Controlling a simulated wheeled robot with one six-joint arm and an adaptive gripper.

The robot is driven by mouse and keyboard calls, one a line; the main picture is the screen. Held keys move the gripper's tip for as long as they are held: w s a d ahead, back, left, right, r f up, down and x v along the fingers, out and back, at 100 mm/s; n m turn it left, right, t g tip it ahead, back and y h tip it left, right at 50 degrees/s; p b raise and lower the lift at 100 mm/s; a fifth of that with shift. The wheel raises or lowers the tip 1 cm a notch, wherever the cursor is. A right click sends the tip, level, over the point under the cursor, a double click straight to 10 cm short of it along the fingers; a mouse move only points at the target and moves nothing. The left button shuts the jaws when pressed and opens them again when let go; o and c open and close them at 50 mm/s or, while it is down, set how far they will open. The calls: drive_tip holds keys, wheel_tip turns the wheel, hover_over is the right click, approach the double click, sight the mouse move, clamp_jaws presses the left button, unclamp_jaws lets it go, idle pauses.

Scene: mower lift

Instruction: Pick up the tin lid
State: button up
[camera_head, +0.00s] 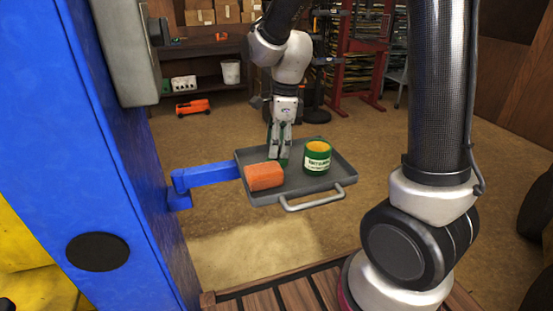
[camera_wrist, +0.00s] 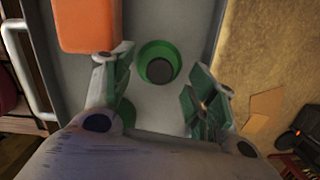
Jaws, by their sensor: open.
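The tin lid (camera_wrist: 157,60) looks like a round green piece with a dark disc at its middle. In the wrist view it lies on the tray between and just beyond my fingertips. My gripper (camera_head: 280,156) points down over the tray and is open and empty; its two fingers also frame the wrist view (camera_wrist: 158,85). In the head view the fingers largely hide the lid. The green tin (camera_head: 317,162), with a pale label and an orange-yellow top, stands upright right of my gripper. A green patch behind the left finger in the wrist view may be this tin.
The grey tray (camera_head: 335,178) has a front handle (camera_head: 313,199) and hangs on a blue arm (camera_head: 205,174) from a blue post (camera_head: 75,150). An orange block (camera_head: 264,176) lies on the tray, close to my fingers.

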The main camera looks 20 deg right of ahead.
wheel_tip(320, 180, down, 3)
drive_tip(key=shift+a+r, duration=0.15)
drive_tip(key=shift+r, duration=0.05)
drive_tip(key=c, duration=1.2)
drive_tip(key=shift+o, duration=0.2)
drive_tip(key=shift+r, duration=0.1)
